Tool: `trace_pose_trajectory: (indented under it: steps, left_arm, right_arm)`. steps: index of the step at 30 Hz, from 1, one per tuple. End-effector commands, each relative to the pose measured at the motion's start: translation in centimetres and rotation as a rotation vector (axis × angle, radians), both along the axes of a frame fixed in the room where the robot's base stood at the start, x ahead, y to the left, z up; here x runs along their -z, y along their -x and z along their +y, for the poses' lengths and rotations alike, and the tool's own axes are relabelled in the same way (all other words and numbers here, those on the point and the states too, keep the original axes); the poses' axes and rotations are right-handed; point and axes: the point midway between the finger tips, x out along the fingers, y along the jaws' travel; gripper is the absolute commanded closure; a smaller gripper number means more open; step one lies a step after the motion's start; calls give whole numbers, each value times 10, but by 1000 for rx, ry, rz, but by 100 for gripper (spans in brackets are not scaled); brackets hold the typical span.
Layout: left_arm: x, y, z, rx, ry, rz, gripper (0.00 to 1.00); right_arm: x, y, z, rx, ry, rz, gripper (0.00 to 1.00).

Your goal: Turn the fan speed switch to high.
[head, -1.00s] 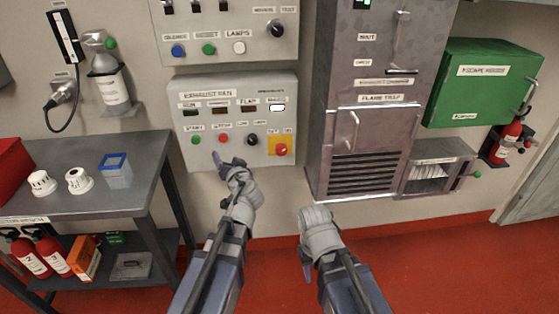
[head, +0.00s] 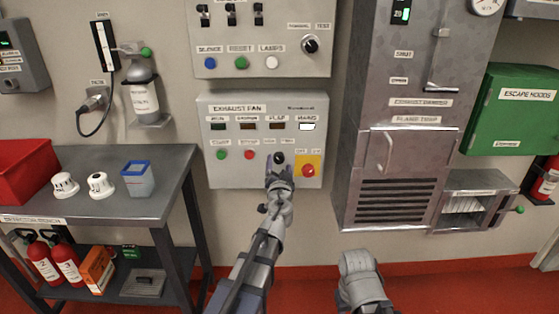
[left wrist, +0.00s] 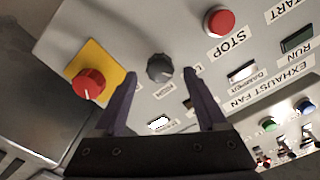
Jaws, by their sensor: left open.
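The fan speed switch is a round black knob (head: 279,158) low on the grey exhaust fan panel (head: 316,131). In the left wrist view the knob (left wrist: 159,68) sits between a red stop button (left wrist: 218,20) and a red rotary switch on a yellow plate (left wrist: 88,86). My left gripper (head: 278,170) is open, its two purple fingers pointing at the panel, with the knob centred between the fingertips. I cannot tell whether they touch it or which setting it points to. My right arm's wrist (head: 359,268) is low, away from the panel; its fingers are not clear.
A second panel (head: 260,30) hangs above. A grey cabinet (head: 410,60) stands close right of the fan panel. A workbench (head: 130,210) with white detectors (head: 65,185) and a blue-rimmed box (head: 138,180) is at the left. Extinguishers (head: 42,262) stand on its lower shelf.

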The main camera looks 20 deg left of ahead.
Motion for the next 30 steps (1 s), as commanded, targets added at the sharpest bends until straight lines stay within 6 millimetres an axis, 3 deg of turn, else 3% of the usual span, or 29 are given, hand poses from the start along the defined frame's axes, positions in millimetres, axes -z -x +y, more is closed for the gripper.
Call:
trace_pose_trajectory:
  steps: [1, 6, 16, 30]
  left_arm:
    - [0, -12, 3, -1, 0, -1, 26]
    - [0, -34, 9, -1, 0, -1, 26]
    - [0, -39, 11, 0, 0, 0, 26]
    - [0, -39, 11, 0, 0, 0, 78]
  right_arm:
    - [0, 0, 0, 0, 0, 0, 56]
    - [0, 0, 0, 0, 0, 0, 56]
    - [0, 0, 0, 0, 0, 0, 56]
    - [0, 0, 0, 0, 0, 0, 56]
